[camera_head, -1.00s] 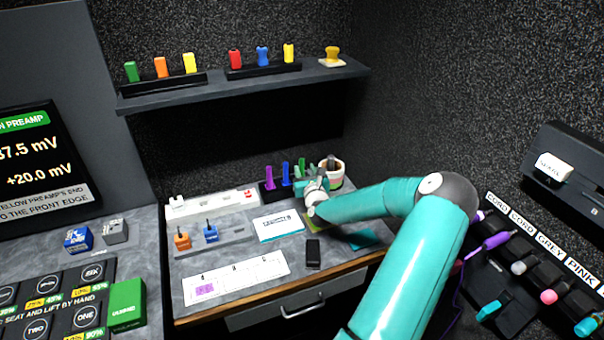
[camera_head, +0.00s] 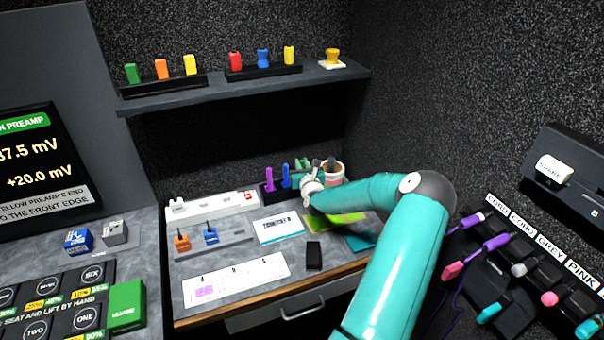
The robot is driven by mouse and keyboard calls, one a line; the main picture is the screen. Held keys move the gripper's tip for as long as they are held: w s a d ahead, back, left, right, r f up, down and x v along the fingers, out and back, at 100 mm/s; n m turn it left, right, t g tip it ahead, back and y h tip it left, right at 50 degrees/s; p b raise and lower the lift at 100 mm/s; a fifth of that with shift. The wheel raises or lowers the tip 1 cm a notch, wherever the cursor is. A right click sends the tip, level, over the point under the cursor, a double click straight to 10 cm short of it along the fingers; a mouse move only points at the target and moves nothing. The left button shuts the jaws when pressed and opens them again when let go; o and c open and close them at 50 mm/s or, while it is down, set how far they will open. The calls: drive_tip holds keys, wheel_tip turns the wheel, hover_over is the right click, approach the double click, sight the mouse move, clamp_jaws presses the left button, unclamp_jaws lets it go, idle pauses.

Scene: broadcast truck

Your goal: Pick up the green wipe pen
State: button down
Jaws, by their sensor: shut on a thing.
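The green wipe pen (camera_head: 301,165) shows as a small green patch at the back of the desk, mostly hidden by my gripper. My gripper (camera_head: 308,168) is shut on it, at the right end of the black pen holder (camera_head: 268,193). A purple pen (camera_head: 270,178) and a blue pen (camera_head: 286,175) stand upright in the holder, just left of my gripper. Whether the green pen's lower end is still in the holder is hidden by my wrist.
A white power strip (camera_head: 210,205) lies left of the holder. A white card (camera_head: 278,228), a green-yellow pad (camera_head: 347,218) and a black block (camera_head: 314,255) lie in front. A shelf (camera_head: 240,87) hangs above.

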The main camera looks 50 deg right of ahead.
drive_tip(key=shift+r, duration=0.15)
drive_tip(key=shift+r, duration=0.65)
drive_tip(key=s+a+r, duration=0.9)
drive_tip(key=a+r, duration=0.1)
drive_tip(key=r, duration=0.1)
drive_tip(key=shift+s+a+r, duration=0.2)
drive_tip(key=shift+r, duration=0.05)
drive_tip(key=shift+a, duration=0.1)
